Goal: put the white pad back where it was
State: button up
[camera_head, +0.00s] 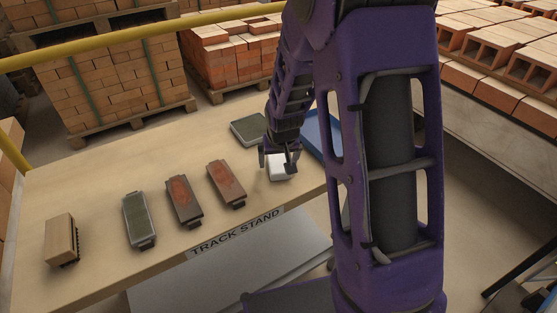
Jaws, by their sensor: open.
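The white pad (282,172) lies on the wooden table, towards its right end in the head view. My gripper (279,170) is directly over the pad, pointing down, with its dark fingers at the pad's edges. The fingers are open. I cannot tell whether they touch the pad. Part of the pad's top is hidden behind the gripper.
Two red-topped blocks (184,200) (226,182), a grey-green topped block (138,218) and a wooden brush (60,239) stand to the left. A dark square pad (248,129) lies behind my gripper. A blue tray (323,135) is partly hidden by my arm. The back-left tabletop is clear.

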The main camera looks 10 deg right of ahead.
jog(key=p+v, duration=0.1)
jog(key=v, duration=1)
jog(key=shift+r+p, duration=0.35)
